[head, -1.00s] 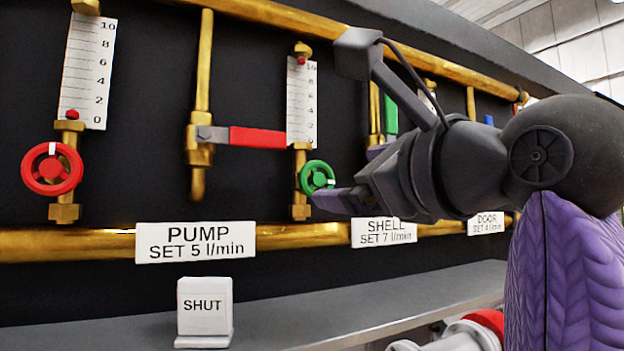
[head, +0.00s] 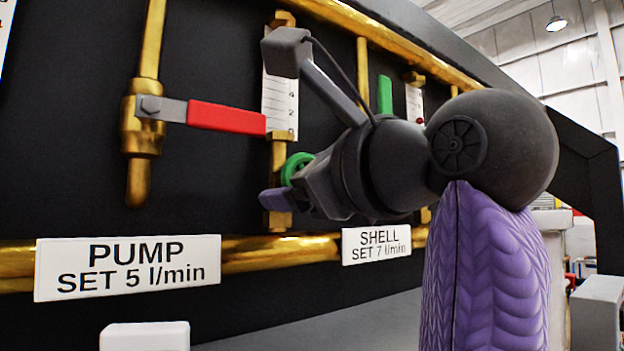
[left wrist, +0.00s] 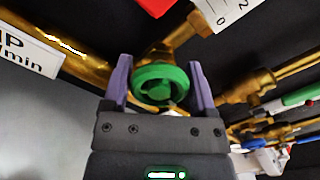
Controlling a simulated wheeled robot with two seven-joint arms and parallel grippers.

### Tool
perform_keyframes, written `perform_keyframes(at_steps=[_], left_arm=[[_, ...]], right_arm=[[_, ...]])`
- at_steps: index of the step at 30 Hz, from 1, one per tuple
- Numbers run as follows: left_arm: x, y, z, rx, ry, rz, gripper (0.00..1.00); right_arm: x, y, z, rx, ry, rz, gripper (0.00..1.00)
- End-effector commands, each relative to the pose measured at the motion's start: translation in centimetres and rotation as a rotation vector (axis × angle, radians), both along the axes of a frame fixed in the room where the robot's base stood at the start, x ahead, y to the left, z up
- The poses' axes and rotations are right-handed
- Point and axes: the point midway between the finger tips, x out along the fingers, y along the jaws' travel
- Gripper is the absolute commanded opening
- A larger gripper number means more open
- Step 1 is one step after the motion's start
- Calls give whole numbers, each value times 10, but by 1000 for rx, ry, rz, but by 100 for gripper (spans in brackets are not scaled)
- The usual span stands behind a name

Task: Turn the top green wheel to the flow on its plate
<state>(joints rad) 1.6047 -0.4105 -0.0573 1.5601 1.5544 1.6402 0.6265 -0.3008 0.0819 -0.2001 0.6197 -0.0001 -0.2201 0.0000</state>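The green wheel (head: 296,168) sits on a brass valve under a white scale (head: 280,100), partly hidden by my left gripper (head: 284,182). The scale's upper part is hidden behind my wrist. In the left wrist view the green wheel (left wrist: 161,85) lies between the two purple fingers of my left gripper (left wrist: 159,70). The fingers are apart, one on each side of the rim; I see a narrow gap at the left and cannot tell contact at the right. The SHELL plate (head: 376,244) reads SET 7 l/min. My right gripper is not in view.
A red-handled lever (head: 226,117) sticks out horizontally left of the wheel. The PUMP plate (head: 127,267) reads SET 5 l/min. A green lever (head: 385,94) and another scale (head: 414,103) stand to the right. A grey shelf (head: 330,325) runs below the pipe.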

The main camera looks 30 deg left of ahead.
Motion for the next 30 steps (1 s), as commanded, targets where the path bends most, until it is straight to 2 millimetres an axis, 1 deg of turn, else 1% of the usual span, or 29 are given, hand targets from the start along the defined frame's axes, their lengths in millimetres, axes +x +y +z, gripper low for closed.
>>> perform_keyframes(at_steps=[1, 2, 3, 5, 6, 8, 9, 14, 20, 30], left_arm=[[0, 0, 0, -1, 0, 1, 62], [0, 0, 0, -1, 0, 1, 56], [0, 0, 0, -1, 0, 1, 47], [0, 0, 0, 0, 1, 1, 34], [0, 0, 0, 0, 1, 1, 26], [0, 0, 0, 0, 1, 1, 13], [0, 0, 0, 0, 1, 1, 11], [0, 1, 0, 3, 12, 2, 11], [0, 1, 0, 32, 80, 2, 11], [0, 1, 0, 141, 344, 4, 11]], right_arm=[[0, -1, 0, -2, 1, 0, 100], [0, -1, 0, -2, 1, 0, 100], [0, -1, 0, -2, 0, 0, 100], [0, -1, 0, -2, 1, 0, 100], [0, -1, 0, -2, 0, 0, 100], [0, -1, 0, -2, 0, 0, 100], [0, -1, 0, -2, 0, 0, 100], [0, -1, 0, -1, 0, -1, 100], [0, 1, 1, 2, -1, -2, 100], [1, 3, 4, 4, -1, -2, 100]])
